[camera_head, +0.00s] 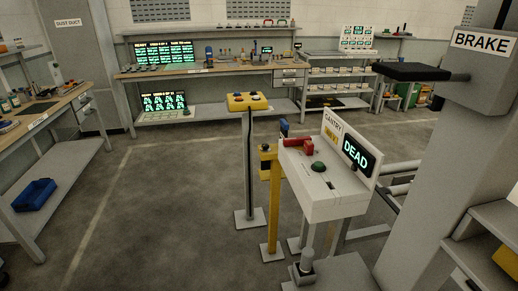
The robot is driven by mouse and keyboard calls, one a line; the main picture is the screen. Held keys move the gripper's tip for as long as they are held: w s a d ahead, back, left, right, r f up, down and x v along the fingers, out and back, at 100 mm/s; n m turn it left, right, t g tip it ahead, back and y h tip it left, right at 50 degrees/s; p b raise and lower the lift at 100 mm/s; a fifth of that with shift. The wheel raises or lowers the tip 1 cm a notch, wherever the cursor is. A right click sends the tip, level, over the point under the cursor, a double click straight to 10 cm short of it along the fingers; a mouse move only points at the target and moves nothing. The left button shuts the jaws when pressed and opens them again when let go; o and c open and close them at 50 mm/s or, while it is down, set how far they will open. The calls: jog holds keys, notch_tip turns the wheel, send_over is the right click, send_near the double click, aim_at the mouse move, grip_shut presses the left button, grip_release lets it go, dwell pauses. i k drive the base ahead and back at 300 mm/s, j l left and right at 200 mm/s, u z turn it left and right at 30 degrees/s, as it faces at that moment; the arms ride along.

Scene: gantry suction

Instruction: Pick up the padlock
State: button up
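No padlock can be made out for certain. Small red shapes (270,22) stand on the top shelf of the far bench, too small to tell whether one is a padlock. A red part (298,146) sits at the back left of the white gantry console (325,206); I cannot tell whether it is a switch handle or a lock. The console also has a green round button (318,166) and a screen reading DEAD (357,157). My gripper is not in view.
A yellow button box (248,102) stands on a post left of the console. A black plate (410,72) juts from the grey BRAKE box (485,72) at right. A workbench with a blue bin (34,194) is at left. The floor (160,210) between is clear.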

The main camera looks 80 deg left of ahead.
aim_at(309, 149)
jog(key=u, duration=2.3)
jog(key=j+z, duration=0.1)
jog(key=j, duration=0.5)
jog(key=k+j+z, duration=0.1)
jog(key=j, duration=0.5)
jog(key=i+j+z, duration=0.1)
jog(key=j, duration=0.25)
jog(key=i+j+z, duration=0.15)
jog(key=j, duration=0.25)
jog(key=i+j+z, duration=0.1)
jog(key=j, duration=0.25)
jog(key=i+j+z, duration=0.15)
jog(key=j, duration=0.25)
jog(key=i+j+z, duration=0.4)
jog(key=i+j, duration=0.8)
jog(key=j, duration=0.1)
